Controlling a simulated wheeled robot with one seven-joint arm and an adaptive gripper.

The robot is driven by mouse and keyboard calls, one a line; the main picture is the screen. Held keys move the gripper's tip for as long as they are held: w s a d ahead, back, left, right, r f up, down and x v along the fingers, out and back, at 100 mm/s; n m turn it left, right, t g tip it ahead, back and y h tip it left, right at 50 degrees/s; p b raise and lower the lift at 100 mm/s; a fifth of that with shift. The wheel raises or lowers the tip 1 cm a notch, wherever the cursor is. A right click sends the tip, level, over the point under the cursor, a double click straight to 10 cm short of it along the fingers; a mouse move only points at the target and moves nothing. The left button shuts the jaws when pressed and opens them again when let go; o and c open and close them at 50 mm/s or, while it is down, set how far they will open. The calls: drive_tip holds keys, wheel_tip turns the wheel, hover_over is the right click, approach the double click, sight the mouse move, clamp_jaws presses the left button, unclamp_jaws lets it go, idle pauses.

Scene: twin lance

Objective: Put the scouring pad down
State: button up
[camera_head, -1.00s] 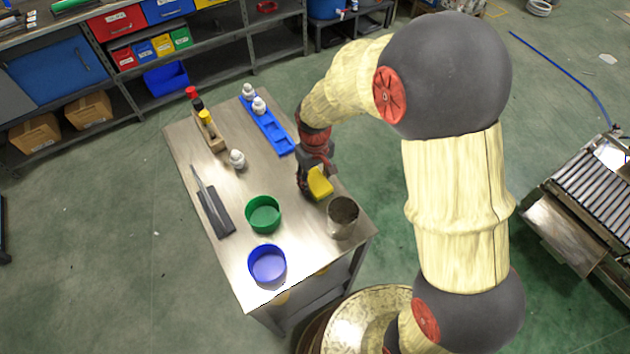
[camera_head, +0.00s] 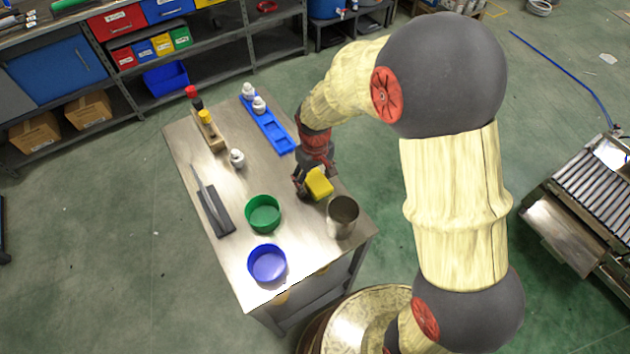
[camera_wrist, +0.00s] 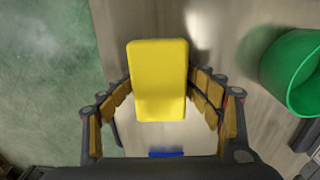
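The yellow scouring pad (camera_head: 320,184) is on or just above the steel table, near its right edge and behind the metal cup. In the wrist view the pad (camera_wrist: 158,85) fills the space between the two fingers. My gripper (camera_head: 313,184) is over the pad with its fingers spread. In the wrist view the gripper (camera_wrist: 160,88) has a finger on each side of the pad, with narrow gaps at its edges. The pad's underside is hidden, so its contact with the table is not clear.
The metal cup (camera_head: 342,217) stands close in front of the pad. A green bowl (camera_head: 263,223) and a blue bowl (camera_head: 267,276) stand to the left. A blue tray (camera_head: 280,140) lies behind, with white pieces. Mid-table is mostly clear.

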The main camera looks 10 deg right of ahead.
sight(315, 179)
wheel_tip(315, 179, up, 13)
drive_tip(key=p, duration=0.4)
drive_tip(key=s+d+r+m+t, duration=0.1)
drive_tip(key=s+d+r, duration=0.25)
drive_tip(key=r, duration=0.25)
drive_tip(key=s+d+r+m+t, duration=0.1)
drive_tip(key=s+d+r+t, duration=0.1)
drive_tip(key=s+r, duration=0.4)
drive_tip(key=s+d+r+m+t, duration=0.1)
drive_tip(key=s+d+r, duration=0.1)
drive_tip(key=s, duration=0.3)
drive_tip(key=s+d+r+m+t, duration=0.1)
drive_tip(key=s+d+r, duration=0.1)
drive_tip(key=s+r, duration=0.2)
drive_tip(key=shift+s+d+r+m+t, duration=0.15)
drive_tip(key=shift+s+d+m+t, duration=0.2)
drive_tip(key=shift+s, duration=0.4)
